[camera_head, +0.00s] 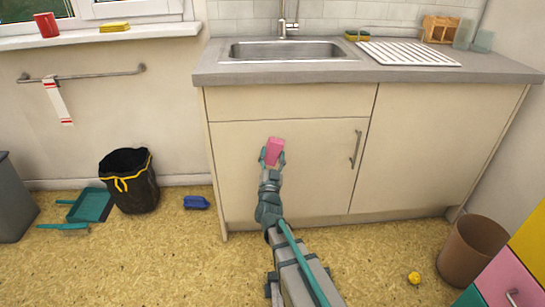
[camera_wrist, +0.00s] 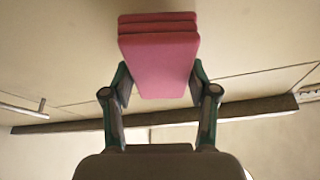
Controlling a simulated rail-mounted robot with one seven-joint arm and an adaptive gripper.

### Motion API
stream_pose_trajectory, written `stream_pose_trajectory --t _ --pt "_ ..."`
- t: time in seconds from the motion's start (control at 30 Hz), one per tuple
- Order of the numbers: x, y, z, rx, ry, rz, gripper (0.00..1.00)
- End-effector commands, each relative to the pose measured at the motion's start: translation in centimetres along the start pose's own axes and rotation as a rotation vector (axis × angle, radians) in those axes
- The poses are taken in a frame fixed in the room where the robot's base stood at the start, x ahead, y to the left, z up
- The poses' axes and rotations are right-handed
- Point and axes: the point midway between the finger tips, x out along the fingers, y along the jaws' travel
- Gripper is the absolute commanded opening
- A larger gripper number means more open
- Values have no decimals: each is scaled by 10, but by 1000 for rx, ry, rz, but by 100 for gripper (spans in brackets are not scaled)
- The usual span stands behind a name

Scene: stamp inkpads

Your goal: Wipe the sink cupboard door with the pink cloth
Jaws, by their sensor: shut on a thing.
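The pink cloth (camera_head: 275,147) is a small folded block. In the wrist view the cloth (camera_wrist: 158,55) shows its stacked layers at the top, between the fingers. My gripper (camera_head: 271,158) is shut on the cloth, with one finger on each side of it; in the wrist view the gripper (camera_wrist: 158,90) shows both dark green fingers. The sink cupboard door (camera_head: 310,180) is cream, closed, with a vertical metal handle. The cloth is in front of the upper middle-left part of the door. I cannot tell whether it touches the door.
The door handle (camera_head: 355,150) sticks out to the right of my gripper. The grey worktop (camera_head: 440,78) overhangs above. A black bin (camera_head: 137,196), a blue brush (camera_head: 196,202) and a teal dustpan (camera_head: 91,205) are on the floor at left. A brown bin (camera_head: 470,250) stands at right.

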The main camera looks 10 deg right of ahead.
Motion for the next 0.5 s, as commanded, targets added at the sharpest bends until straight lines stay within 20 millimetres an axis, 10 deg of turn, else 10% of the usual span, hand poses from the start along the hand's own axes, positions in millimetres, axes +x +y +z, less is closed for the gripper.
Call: stream_pose_trajectory --t 0.5 --pt "5 0 2 0 0 0 19"
